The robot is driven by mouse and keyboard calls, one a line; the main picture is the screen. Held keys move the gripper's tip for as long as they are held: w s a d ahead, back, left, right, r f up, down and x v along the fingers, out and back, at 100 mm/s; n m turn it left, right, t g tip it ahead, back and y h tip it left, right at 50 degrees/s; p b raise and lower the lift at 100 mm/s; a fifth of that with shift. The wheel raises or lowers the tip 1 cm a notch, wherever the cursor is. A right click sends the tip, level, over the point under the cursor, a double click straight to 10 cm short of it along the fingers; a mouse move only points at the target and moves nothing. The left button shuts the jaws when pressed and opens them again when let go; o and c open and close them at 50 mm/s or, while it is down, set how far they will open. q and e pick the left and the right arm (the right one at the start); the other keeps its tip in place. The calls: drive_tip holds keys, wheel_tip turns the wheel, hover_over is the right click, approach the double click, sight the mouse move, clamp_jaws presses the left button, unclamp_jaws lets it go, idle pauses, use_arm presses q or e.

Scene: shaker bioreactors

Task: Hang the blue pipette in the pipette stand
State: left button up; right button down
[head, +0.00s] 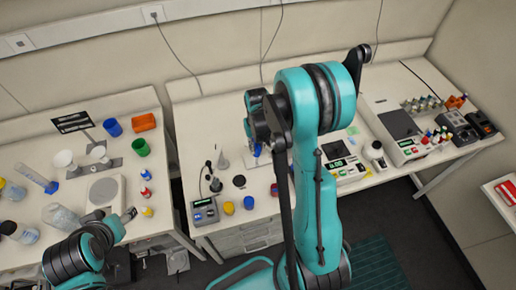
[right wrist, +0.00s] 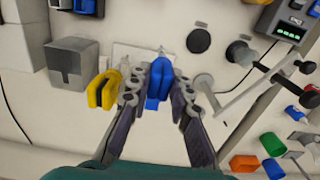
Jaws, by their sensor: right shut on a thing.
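The blue pipette (right wrist: 158,88) is between the fingers of my right gripper (right wrist: 159,94) in the right wrist view, and the gripper is shut on it. In the head view a small blue part of the pipette (head: 257,150) shows beside my right arm, which hides most of the right gripper. A yellow pipette (right wrist: 102,90) is just left of the gripper's left finger. A pale, thin stand-like part (right wrist: 125,62) shows behind the pipettes; whether the blue pipette touches it is unclear. My left gripper (head: 127,215) is over the left table; its jaw opening is unclear.
A grey box (right wrist: 73,66) stands left of the yellow pipette. A black disc (right wrist: 199,40) and a thin-armed device (right wrist: 240,52) are to the right. Blue (right wrist: 272,144), green and orange containers are lower right. Instruments crowd the right table in the head view.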

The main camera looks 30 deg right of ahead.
drive_tip(key=shift+w+d+b, duration=0.15)
drive_tip(key=shift+w+d, duration=0.05)
drive_tip(key=shift+w, duration=0.7)
drive_tip(key=shift+w+d+b, duration=0.15)
drive_tip(key=shift+w+d, duration=0.05)
drive_tip(key=shift+w, duration=0.75)
drive_tip(key=shift+f+b, duration=0.45)
drive_tip(key=shift+b, duration=0.15)
drive_tip(key=c, duration=1.3)
unclamp_jaws()
wheel_tip(320, 180, up, 7)
drive_tip(key=p, duration=0.4)
